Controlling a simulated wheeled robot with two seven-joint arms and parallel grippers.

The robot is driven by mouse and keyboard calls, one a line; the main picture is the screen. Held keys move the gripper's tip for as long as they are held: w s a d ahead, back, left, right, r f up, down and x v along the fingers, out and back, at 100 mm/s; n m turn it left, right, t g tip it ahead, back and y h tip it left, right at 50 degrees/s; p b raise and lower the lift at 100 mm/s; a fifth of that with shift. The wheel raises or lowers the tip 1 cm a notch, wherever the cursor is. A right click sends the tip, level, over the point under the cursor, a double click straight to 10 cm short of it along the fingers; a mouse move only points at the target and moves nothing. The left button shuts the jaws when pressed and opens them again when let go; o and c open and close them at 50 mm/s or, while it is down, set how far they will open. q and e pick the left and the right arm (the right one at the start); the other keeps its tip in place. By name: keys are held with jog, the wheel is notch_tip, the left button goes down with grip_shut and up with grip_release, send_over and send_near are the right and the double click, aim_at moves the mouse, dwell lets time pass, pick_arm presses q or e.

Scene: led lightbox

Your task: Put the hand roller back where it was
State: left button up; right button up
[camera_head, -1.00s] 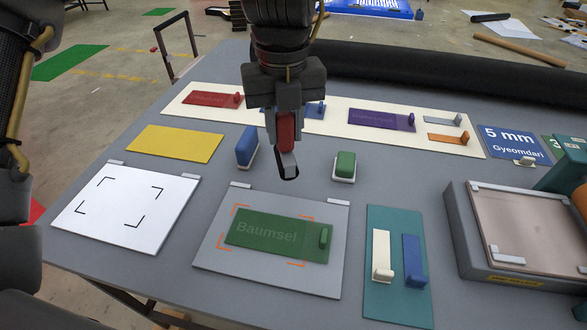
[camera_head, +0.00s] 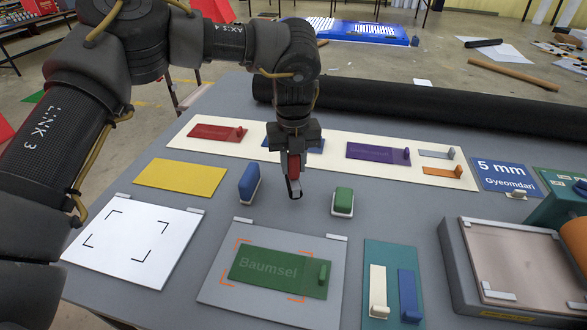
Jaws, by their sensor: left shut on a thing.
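My left gripper (camera_head: 293,178) points down over the middle of the table, between the blue block and the green block. It is shut on a tool with a red handle (camera_head: 293,165) and a grey hooked lower end, seemingly the hand roller. The fingers hide much of it. The lower end looks a little above the grey tabletop; I cannot tell the exact gap. The blue block (camera_head: 249,184) stands to its left and the green block on a white base (camera_head: 343,201) to its right. My right gripper is out of view.
A cream board (camera_head: 222,151) with coloured plates lies behind. In front are a white framed sheet (camera_head: 124,240), a grey board (camera_head: 225,288) with a green "Baumsel" plate (camera_head: 279,271), and a teal mat (camera_head: 391,256). A grey press (camera_head: 470,270) stands right. A black roll (camera_head: 400,112) lies behind.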

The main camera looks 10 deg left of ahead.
aim_at(293, 174)
pick_arm(q)
jog(key=shift+w+f, duration=0.2)
jog(key=f, duration=0.2)
jog(key=f+p, duration=0.1)
jog(key=shift+w+f, duration=0.2)
jog(key=shift+w, duration=0.05)
jog(key=shift+f, duration=0.2)
jog(key=shift+a, duration=0.1)
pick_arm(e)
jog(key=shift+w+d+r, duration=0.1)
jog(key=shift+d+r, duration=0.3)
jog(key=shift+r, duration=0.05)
pick_arm(q)
jog(key=shift+f, duration=0.15)
jog(key=o, duration=0.9)
jog(key=shift+o, duration=0.2)
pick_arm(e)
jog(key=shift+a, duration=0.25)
